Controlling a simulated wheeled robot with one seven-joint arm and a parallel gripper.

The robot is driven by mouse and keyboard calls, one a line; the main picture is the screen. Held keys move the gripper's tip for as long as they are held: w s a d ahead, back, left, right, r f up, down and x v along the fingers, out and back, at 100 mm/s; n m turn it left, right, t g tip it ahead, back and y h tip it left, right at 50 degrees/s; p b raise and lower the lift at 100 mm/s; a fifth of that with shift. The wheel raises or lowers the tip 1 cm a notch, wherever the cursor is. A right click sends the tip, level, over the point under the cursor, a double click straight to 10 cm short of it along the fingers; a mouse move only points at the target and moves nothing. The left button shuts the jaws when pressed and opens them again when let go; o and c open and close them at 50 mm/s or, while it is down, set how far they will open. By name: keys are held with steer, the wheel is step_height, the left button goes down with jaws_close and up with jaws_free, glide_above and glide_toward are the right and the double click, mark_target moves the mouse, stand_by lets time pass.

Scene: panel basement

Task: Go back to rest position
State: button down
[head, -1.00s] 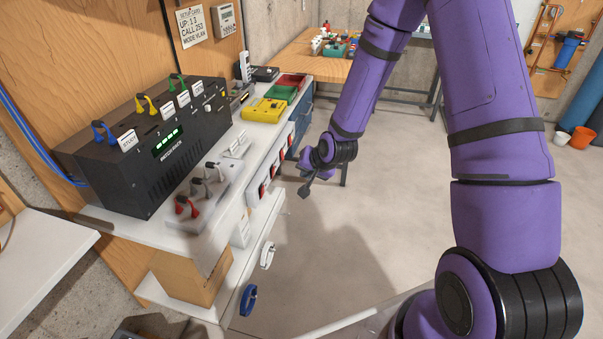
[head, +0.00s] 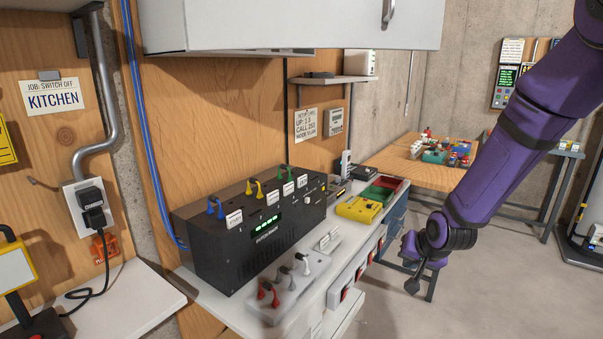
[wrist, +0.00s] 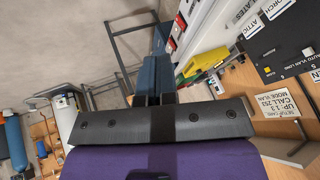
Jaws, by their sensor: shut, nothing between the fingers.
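My gripper (head: 412,284) hangs at the end of my purple arm, over the floor to the right of the white bench. It is shut and empty, pointing down and a little left. In the wrist view my gripper (wrist: 154,92) shows its dark fingers together in front of a dark plate. It touches nothing that I can see. The bench front with its red switches (head: 345,293) lies to its left, with a gap between.
A black switch box (head: 250,240) with coloured levers and a lower panel with red, grey and white levers (head: 290,285) stand on the bench. A wooden table (head: 390,165) stands behind. A white cabinet (head: 300,22) hangs above.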

steer(key=s+d+r+n+h, duration=0.1)
steer(key=s+r, duration=0.5)
steer(key=r, duration=0.3)
steer(key=s+d+r+n+h, duration=0.1)
steer(key=s+r+n, duration=0.1)
steer(key=s+r, duration=1.05)
steer(key=s, duration=0.3)
steer(key=s+d+r+n+g, duration=0.1)
steer(key=s+r, duration=0.3)
steer(key=s, duration=0.4)
steer(key=shift+r+y, duration=0.3)
steer(key=shift+r, duration=0.1)
